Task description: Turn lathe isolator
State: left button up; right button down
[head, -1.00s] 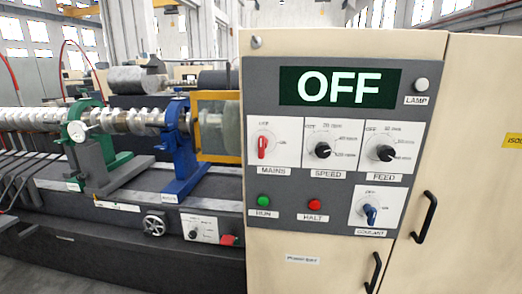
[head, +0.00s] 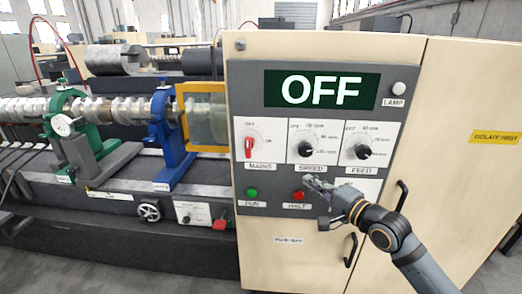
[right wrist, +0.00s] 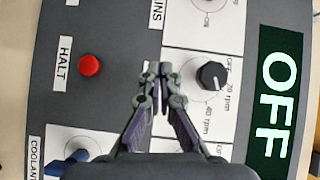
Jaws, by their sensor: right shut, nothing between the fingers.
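The machine's panel (head: 240,185) carries a red-handled MAINS switch (head: 249,147) at its left; its handle hangs nearly straight down. The display (head: 319,89) above reads OFF. My right gripper (head: 308,181) is shut and empty, in front of the panel below the SPEED and FEED knobs, right of and lower than the MAINS switch. In the right wrist view its closed fingertips (right wrist: 158,68) lie between the HALT button and the SPEED knob. My left gripper is out of view.
Black SPEED (head: 305,149) and FEED (head: 362,152) knobs sit right of MAINS. Green RUN (head: 252,192) and red HALT (head: 298,195) buttons are below. My arm mostly hides the blue COOLANT knob (right wrist: 66,163). Door handles (head: 350,248) stick out below. The lathe (head: 150,211) stands left.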

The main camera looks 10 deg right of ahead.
aim_at(249, 145)
jog(key=s+a+r+y, duration=0.2)
jog(key=s+a+r, duration=0.2)
jog(key=r, duration=0.2)
jog(key=s+a+p+x, duration=0.1)
jog(key=p+x, duration=0.4)
jog(key=x, duration=0.8)
jog(key=shift+a+f, duration=0.4)
jog(key=shift+a, duration=0.45)
jog(key=shift+d+f, duration=0.1)
